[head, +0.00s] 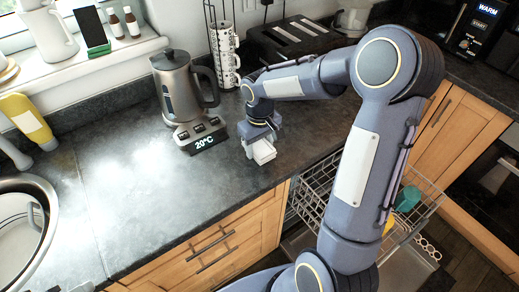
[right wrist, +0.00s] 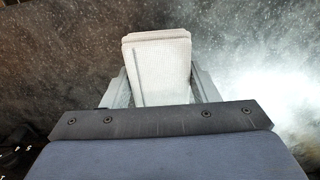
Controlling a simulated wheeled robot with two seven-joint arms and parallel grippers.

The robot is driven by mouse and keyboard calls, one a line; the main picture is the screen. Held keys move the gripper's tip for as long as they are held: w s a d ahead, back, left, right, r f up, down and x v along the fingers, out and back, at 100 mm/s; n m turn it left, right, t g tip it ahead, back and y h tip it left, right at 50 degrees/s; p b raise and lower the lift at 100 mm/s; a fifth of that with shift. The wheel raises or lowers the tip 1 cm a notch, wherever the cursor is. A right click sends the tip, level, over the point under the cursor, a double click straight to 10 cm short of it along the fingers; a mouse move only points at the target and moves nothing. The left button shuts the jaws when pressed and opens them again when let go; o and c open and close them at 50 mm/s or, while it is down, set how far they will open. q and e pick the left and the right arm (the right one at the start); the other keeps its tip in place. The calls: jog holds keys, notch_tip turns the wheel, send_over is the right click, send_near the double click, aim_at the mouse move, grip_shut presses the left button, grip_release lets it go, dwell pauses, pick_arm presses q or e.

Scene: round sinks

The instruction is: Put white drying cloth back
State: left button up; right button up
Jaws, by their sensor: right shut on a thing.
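The white drying cloth (right wrist: 160,65) is folded and sits between the two fingers of my right gripper (right wrist: 160,90) in the right wrist view. In the head view the cloth (head: 263,152) shows at the fingertips of my right gripper (head: 257,140), close over the dark countertop, right of the kettle. I cannot tell whether the cloth touches the counter. My right gripper is shut on it. My left gripper is not in view.
A kettle (head: 182,85) on a base reading 20°C stands left of the gripper. A rack of stacked cups (head: 225,62) and a toaster (head: 290,38) stand behind. An open dishwasher rack (head: 318,180) is at the right. The sink (head: 48,190) is far left; the counter between is clear.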

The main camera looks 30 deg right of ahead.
aim_at(260, 153)
jog(key=shift+w+d+f, duration=0.1)
jog(key=shift+w+f, duration=0.1)
jog(key=shift+f, duration=0.1)
jog(key=shift+w+f, duration=0.1)
jog(key=shift+f, duration=1.55)
jog(key=shift+f, duration=0.1)
jog(key=shift+f, duration=0.2)
jog(key=o, duration=1)
jog(key=shift+r, duration=0.15)
jog(key=shift+c, duration=0.2)
